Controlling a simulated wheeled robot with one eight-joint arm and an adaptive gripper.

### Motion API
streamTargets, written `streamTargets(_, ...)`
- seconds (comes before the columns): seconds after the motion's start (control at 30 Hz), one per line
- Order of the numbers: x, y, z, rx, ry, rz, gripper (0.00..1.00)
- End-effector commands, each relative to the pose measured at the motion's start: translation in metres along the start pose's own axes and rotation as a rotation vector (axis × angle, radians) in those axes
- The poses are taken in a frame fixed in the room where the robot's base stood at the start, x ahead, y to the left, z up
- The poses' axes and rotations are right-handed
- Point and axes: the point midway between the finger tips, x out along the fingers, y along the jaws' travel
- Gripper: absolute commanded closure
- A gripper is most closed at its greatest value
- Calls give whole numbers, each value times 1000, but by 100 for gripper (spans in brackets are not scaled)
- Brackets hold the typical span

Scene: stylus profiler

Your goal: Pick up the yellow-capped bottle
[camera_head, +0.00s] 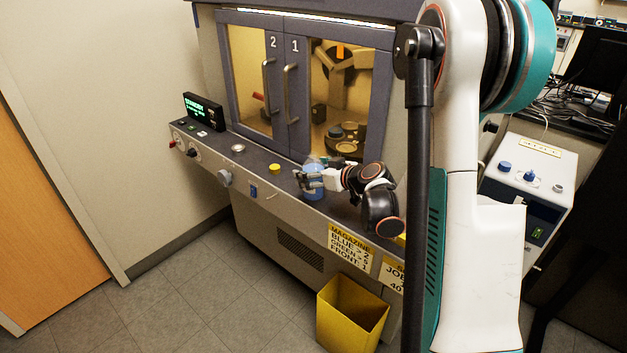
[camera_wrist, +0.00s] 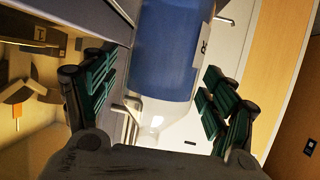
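A bottle of blue liquid (camera_head: 314,188) stands on the machine's front ledge, at my gripper (camera_head: 312,177). In the wrist view the blue bottle (camera_wrist: 165,55) fills the space between my two fingers, with its clear end towards the palm. The fingers are spread, and narrow gaps show between them and the bottle. No yellow cap shows on this bottle. A small round yellow piece (camera_head: 275,169) sits on the ledge to the left of my gripper; I cannot tell whether it is a cap or a button. My arm hides part of the ledge on the right.
The cabinet (camera_head: 300,83) with two windowed doors rises just behind the ledge. A small display (camera_head: 204,108) and several knobs are at the ledge's left. A yellow bin (camera_head: 350,318) stands on the floor in front. A white control box (camera_head: 528,175) is at the right.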

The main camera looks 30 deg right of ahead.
Motion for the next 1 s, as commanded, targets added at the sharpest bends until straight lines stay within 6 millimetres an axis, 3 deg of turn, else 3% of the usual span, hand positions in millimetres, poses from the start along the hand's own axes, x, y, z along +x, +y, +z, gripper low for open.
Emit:
streamTargets(0.03, 0, 0, 0, 0, 0, 0, 39)
streamTargets(0.27, 0, 0, 0, 0, 0, 0, 91)
streamTargets(0.67, -3, 0, -7, 1, 1, 0, 91)
streamTargets(0.87, -13, 0, -30, 1, 1, 0, 91)
streamTargets(1.0, -25, 0, -59, 1, 1, 0, 91)
